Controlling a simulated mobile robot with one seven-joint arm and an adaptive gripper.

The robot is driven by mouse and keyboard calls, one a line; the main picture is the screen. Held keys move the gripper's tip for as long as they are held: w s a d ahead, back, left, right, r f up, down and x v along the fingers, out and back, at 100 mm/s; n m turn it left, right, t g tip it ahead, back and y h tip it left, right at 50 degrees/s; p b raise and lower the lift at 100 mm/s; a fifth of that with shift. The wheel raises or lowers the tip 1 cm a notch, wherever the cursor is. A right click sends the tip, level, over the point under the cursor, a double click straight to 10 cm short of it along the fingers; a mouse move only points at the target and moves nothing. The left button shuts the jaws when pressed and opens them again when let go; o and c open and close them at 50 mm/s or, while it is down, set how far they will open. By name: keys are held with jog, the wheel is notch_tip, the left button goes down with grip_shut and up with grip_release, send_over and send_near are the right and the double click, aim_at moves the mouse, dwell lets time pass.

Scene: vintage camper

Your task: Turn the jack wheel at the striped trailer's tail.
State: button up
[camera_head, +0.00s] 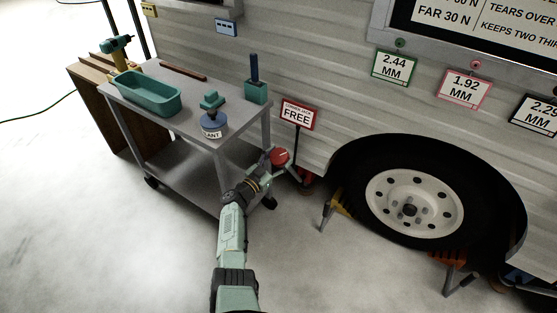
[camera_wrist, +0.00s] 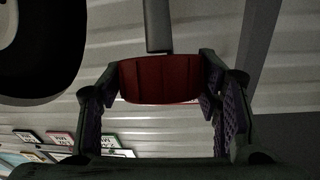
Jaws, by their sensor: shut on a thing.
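The red jack wheel (camera_head: 281,157) is low beside the trailer's side, just below a red-bordered sign (camera_head: 297,114) reading "FREE". My gripper (camera_head: 272,159) reaches it from the left and is shut on it. In the wrist view the wheel (camera_wrist: 158,82) is a red ribbed drum between my gripper's two fingers (camera_wrist: 158,90), one on each side. A grey shaft (camera_wrist: 158,25) meets the wheel in that view. The striped trailer (camera_head: 320,65) fills the background. The wheel's far side is hidden.
A grey cart (camera_head: 225,150) stands close to the left of my arm, with a teal tray (camera_head: 146,93) and a blue tin (camera_head: 213,124) on top. The floor in front is clear.

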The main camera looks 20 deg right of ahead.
jog(key=shift+w+a+r, duration=0.1)
jog(key=shift+w, duration=0.05)
jog(key=o, duration=1.1)
jog(key=v, duration=1.2)
